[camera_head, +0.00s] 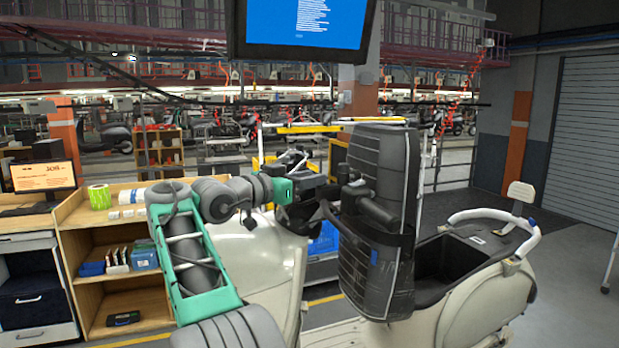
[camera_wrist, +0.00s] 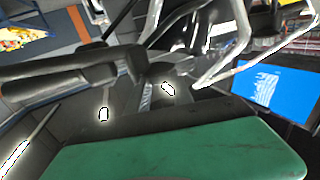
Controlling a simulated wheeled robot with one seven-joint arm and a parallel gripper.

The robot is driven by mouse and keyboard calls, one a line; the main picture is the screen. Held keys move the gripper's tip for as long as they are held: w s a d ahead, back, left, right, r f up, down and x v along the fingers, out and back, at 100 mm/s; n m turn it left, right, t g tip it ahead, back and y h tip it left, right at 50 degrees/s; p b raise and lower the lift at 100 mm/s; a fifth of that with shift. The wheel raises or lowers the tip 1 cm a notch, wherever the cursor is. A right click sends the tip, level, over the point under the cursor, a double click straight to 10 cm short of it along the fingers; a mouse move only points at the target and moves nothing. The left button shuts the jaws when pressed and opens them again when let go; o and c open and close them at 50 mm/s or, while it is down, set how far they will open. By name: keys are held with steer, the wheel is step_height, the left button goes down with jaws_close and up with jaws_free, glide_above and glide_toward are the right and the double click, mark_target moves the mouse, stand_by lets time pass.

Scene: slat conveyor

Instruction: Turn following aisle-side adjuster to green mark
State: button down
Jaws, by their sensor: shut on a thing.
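A cream scooter (camera_head: 490,295) stands in front of me, with an open dark storage well (camera_head: 455,262) at its right. A tall black ribbed seat-like piece (camera_head: 355,262) stands upright beside the well, with a dark strap and rounded dark parts across it. My gripper (camera_head: 308,208) reaches in from the left and is shut on a dark part at the left side of this piece. The held part is mostly hidden by the jaws. In the wrist view, dark rounded bars (camera_wrist: 75,72) cross close to the camera. I cannot make out an adjuster or a green mark.
A wooden workbench (camera_head: 70,232) with green tape (camera_head: 100,197), small boxes and a monitor (camera_head: 43,177) stands at the left. A blue crate (camera_head: 323,240) is behind the scooter. A large screen (camera_head: 300,25) hangs overhead.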

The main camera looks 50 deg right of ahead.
steer(key=shift+r, duration=0.15)
steer(key=c, duration=1.4)
jaws_free()
